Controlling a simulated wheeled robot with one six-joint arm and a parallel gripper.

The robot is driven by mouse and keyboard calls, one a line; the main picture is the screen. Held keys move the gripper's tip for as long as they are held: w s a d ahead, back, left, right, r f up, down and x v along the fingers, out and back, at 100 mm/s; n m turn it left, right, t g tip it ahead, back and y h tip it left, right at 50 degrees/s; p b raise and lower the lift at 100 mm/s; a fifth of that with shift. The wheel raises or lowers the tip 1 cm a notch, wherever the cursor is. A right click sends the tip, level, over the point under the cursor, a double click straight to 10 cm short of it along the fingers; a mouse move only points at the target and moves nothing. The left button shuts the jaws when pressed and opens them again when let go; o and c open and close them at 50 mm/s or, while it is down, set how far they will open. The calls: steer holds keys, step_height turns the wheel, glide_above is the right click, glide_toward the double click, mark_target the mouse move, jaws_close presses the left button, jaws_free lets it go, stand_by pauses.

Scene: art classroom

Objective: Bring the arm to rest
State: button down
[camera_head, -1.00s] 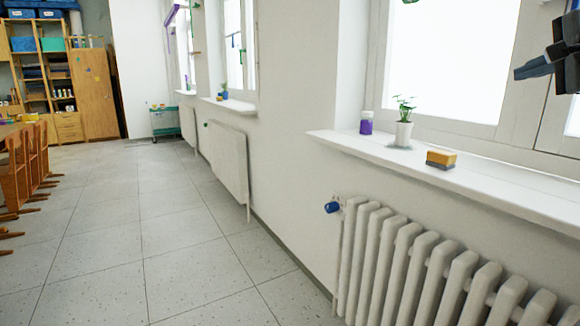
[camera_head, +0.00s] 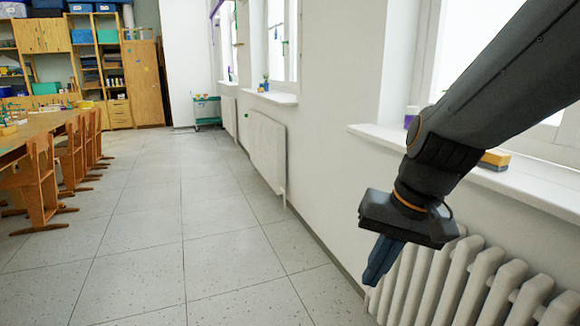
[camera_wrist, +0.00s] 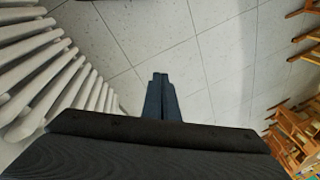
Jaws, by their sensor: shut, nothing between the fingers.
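My gripper (camera_head: 376,272) hangs from my dark arm at the right of the head view, with its fingers pointing down. It is in front of the left end of the radiator, below the height of the window sill. In the wrist view my gripper's fingers (camera_wrist: 160,82) lie together with nothing between them, above the tiled floor.
The white radiator (camera_head: 478,285) stands under the near window sill (camera_head: 378,134). A yellow block (camera_head: 496,158) and a partly hidden purple jar (camera_head: 411,116) are on the sill. Wooden chairs (camera_head: 40,178) line a table at the left. The tiled floor (camera_head: 150,225) between is clear.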

steer(key=s+a+f+n+g+h, duration=0.2)
steer(key=s+f+n, duration=0.2)
steer(key=s, duration=0.2)
steer(key=d+r+m+p, duration=0.1)
steer(key=d+r+p, duration=0.5)
steer(key=p, duration=0.7)
steer(key=shift+s+d+r+m, duration=0.3)
steer(key=shift+s+r+m, duration=0.1)
